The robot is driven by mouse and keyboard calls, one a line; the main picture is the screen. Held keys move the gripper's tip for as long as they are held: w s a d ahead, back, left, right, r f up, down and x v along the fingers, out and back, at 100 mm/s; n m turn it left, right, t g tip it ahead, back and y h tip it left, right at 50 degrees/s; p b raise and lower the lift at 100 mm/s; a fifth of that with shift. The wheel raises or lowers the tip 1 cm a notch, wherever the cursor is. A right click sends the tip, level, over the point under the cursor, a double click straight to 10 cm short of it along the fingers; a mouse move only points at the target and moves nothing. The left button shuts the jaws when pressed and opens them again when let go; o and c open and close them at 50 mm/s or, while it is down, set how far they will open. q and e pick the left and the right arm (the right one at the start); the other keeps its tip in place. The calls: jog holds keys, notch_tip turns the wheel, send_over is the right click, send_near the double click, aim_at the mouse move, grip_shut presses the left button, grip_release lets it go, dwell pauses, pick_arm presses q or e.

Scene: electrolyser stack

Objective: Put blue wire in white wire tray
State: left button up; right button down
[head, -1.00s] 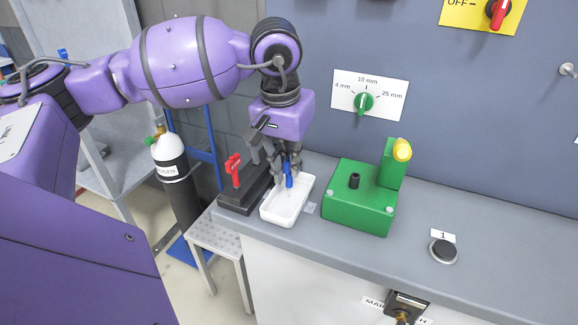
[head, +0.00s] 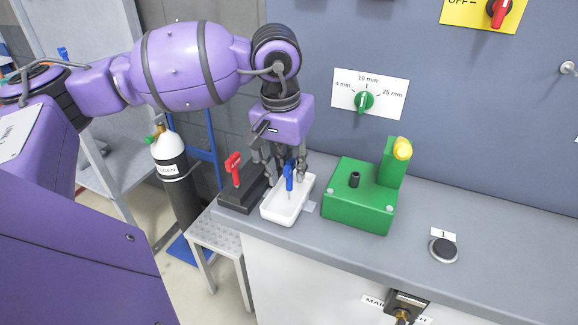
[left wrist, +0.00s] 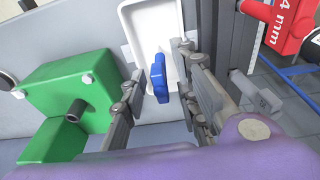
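The blue wire (head: 289,178), a blue handle with a thin pale tip, is in the white wire tray (head: 284,217) on the bench. In the head view it looks roughly upright, with its tip toward the tray floor. My left gripper (head: 286,173) is over the tray with its fingers spread on both sides of the blue handle. In the left wrist view the blue wire (left wrist: 158,82) shows between the fingers, with gaps on both sides, and its tip points into the tray (left wrist: 151,20). My right gripper is not in view.
A black holder (head: 240,198) with a red-handled tool (head: 233,168) stands left of the tray. The bench front right has a black button (head: 443,250). A wall panel rises behind.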

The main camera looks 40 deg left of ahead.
pick_arm(q)
notch_tip(320, 180, up, 12)
jog(key=s, duration=0.1)
jog(key=shift+s, duration=0.4)
jog(key=shift+d, duration=0.1)
